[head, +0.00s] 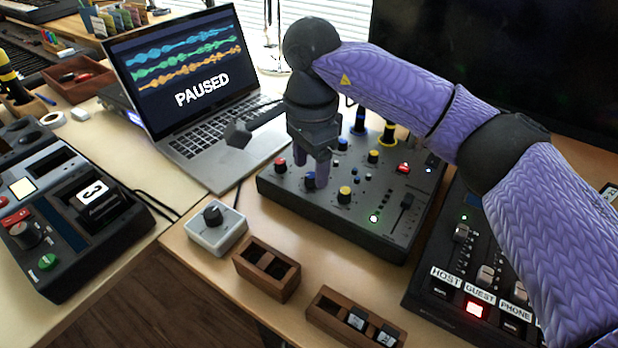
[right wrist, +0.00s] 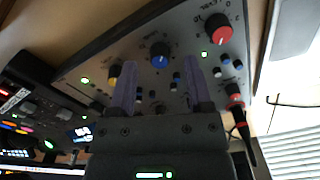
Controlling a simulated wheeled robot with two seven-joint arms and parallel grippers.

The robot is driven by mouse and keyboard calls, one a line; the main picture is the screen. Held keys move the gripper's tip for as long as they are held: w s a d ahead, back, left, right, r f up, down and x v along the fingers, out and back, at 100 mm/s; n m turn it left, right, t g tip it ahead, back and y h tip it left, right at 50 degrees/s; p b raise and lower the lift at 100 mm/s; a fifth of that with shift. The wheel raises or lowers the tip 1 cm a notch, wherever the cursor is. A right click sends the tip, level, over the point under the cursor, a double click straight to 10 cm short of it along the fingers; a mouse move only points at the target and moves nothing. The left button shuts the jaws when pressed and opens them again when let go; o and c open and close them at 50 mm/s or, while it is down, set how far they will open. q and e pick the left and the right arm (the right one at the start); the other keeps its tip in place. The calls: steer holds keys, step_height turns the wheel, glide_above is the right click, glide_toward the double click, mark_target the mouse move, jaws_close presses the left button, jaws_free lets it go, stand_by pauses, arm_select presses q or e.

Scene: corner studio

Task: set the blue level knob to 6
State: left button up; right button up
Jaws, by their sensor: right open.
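The mixer (head: 330,215) is a dark box with several coloured knobs. The blue knob (head: 309,181) is on its front row, between a red knob (head: 280,164) and a yellow knob (head: 344,195). My right gripper (head: 315,172) is open and points down over the blue knob, partly hiding it. In the right wrist view the blue knob (right wrist: 160,55) shows between and beyond the two purple fingers, with nothing gripped. The scale around it is too small to read. My left gripper is not in view.
A laptop (head: 200,120) reading PAUSED stands behind left. A small grey box with a black knob (head: 213,214) and wooden holders (head: 267,270) sit in front. A fader panel (head: 462,275) stands at right.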

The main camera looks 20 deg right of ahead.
steer(key=shift+f, duration=0.75)
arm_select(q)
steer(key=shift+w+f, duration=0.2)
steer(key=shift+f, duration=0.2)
arm_select(e)
steer(key=c, duration=0.8)
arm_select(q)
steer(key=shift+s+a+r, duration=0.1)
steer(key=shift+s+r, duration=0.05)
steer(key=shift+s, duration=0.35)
arm_select(e)
jaws_close()
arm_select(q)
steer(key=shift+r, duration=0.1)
arm_select(e)
steer(key=shift+r, duration=0.1)
